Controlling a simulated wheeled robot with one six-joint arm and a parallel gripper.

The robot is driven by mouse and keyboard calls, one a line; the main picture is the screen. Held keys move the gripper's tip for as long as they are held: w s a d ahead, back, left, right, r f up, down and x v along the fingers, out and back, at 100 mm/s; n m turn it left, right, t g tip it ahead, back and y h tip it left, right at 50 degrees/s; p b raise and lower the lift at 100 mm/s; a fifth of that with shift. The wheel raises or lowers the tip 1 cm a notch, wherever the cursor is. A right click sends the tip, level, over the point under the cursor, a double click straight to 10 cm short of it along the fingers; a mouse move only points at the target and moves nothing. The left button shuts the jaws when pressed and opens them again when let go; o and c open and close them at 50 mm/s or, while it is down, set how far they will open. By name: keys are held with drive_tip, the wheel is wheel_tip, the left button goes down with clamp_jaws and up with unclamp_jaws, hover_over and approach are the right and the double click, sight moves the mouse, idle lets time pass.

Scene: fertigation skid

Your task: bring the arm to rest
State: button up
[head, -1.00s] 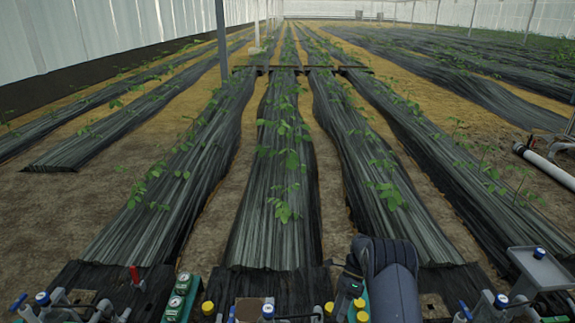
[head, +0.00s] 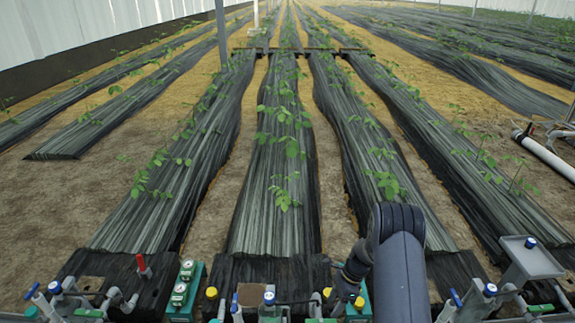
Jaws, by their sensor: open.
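My arm (head: 398,265) rises from the bottom edge, right of centre in the head view, and bends at a dark rounded elbow. My gripper (head: 340,303) hangs low on the left side of the arm, above the skid's fittings. It is small and dark against the pipework. It is open, and I see nothing held in it. Its fingertips are hard to make out.
Along the bottom are green gauge blocks (head: 184,290), a red-handled valve (head: 142,267), blue-capped valves (head: 55,287) and yellow caps (head: 211,293). A grey tray (head: 530,258) stands at right. Black-covered plant rows (head: 270,215) stretch away; a white pipe (head: 545,155) lies at right.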

wheel_tip(320, 180, up, 11)
drive_tip(key=s+d+t+h+p, duration=0.1)
drive_tip(key=s+t+p, duration=0.1)
drive_tip(key=p, duration=0.1)
drive_tip(key=shift+s+d+f+t, duration=0.15)
drive_tip(key=shift+s+d+t, duration=0.15)
drive_tip(key=shift+s+d, duration=0.1)
idle(0.4)
drive_tip(key=shift+w, duration=0.1)
